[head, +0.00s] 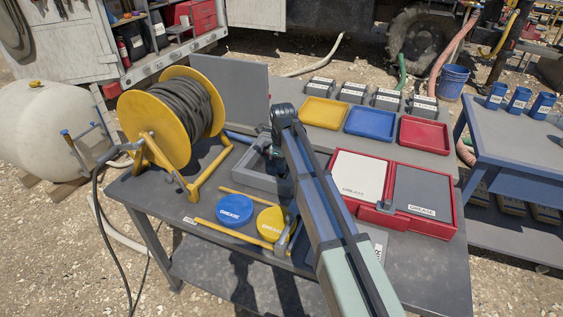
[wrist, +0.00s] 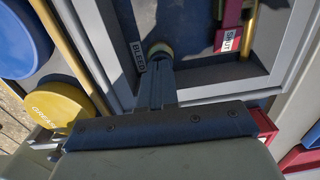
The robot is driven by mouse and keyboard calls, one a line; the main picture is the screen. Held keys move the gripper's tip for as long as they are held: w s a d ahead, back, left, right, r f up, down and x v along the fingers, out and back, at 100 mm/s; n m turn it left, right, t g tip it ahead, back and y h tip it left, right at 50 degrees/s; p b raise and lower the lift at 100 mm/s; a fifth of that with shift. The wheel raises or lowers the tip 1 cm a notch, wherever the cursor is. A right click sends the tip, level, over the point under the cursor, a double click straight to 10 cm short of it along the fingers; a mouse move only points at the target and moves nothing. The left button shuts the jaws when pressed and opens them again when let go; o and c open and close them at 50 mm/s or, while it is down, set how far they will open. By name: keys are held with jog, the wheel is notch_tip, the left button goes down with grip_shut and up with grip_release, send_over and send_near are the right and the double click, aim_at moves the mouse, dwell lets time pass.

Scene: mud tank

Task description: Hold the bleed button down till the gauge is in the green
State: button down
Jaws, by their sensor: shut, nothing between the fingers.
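The bleed button (wrist: 160,48) is a small round cap beside a label reading BLEED (wrist: 138,55) in the wrist view. My gripper (wrist: 161,64) is shut and empty, its fingertips right at the near edge of the button and partly covering it. I cannot tell whether they touch it or press it down. In the head view my gripper (head: 272,152) points down into a grey open-topped box (head: 252,181) on the bench, and my arm hides much of that box. No gauge face can be made out in either view.
In the wrist view a red part with a SHUT label (wrist: 230,39) lies right of the button. A yellow hose reel (head: 150,130), blue lid (head: 234,209), yellow lid (head: 270,222) and red grease case (head: 447,218) crowd the bench (head: 130,190) around the box.

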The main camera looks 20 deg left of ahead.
jog(key=shift+f, duration=0.15)
jog(key=shift+s+f, duration=0.1)
jog(key=shift+f, duration=1)
jog(key=shift+s+d, duration=0.1)
dwell(1.6)
dwell(0.5)
notch_tip(320, 180, up, 14)
jog(key=shift+r, duration=0.25)
dwell(0.4)
jog(key=shift+d, duration=0.1)
